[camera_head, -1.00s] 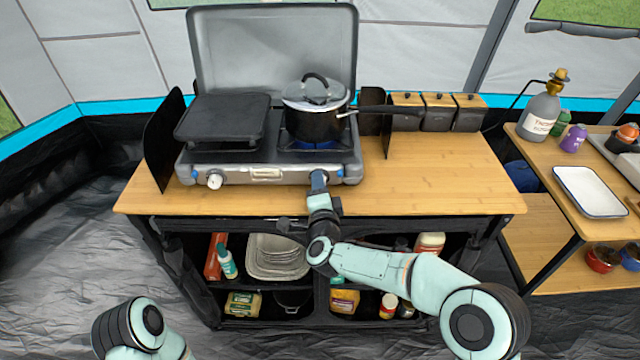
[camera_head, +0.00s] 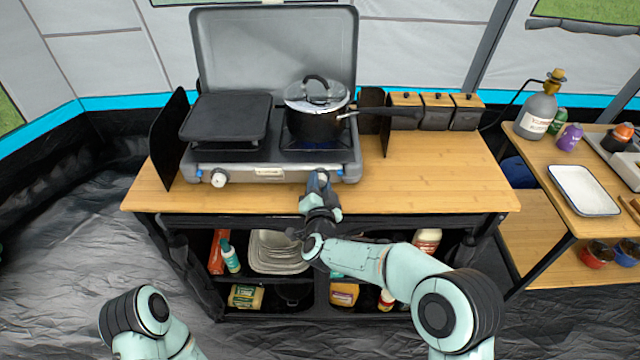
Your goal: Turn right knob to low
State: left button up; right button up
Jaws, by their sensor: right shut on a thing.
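The grey camping stove (camera_head: 275,172) stands on a wooden counter with its lid raised. Its left knob (camera_head: 219,179) is white and in plain view. My right gripper (camera_head: 319,177) is at the stove's front panel on the right, shut on the right knob, which it mostly hides. A dark pot (camera_head: 318,124) with a glass lid sits on the right burner, and a faint blue glow shows below it. My left arm shows at the bottom left, but its gripper is out of view.
A black griddle (camera_head: 226,121) covers the left burner. Several canisters (camera_head: 436,117) stand right of the stove. The counter (camera_head: 440,175) is clear on the right. Shelves below hold dishes (camera_head: 275,252) and bottles. A side table holds a white tray (camera_head: 583,191) and a gas bottle (camera_head: 538,112).

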dwell(0.4)
jog(key=o, duration=0.8)
jog(key=shift+c, duration=0.2)
jog(key=shift+s, duration=0.1)
jog(key=s+r, duration=0.1)
jog(key=s, duration=1.2)
jog(key=shift+r+b, duration=0.15)
jog(key=shift+b, duration=0.25)
jog(key=shift+d, duration=0.1)
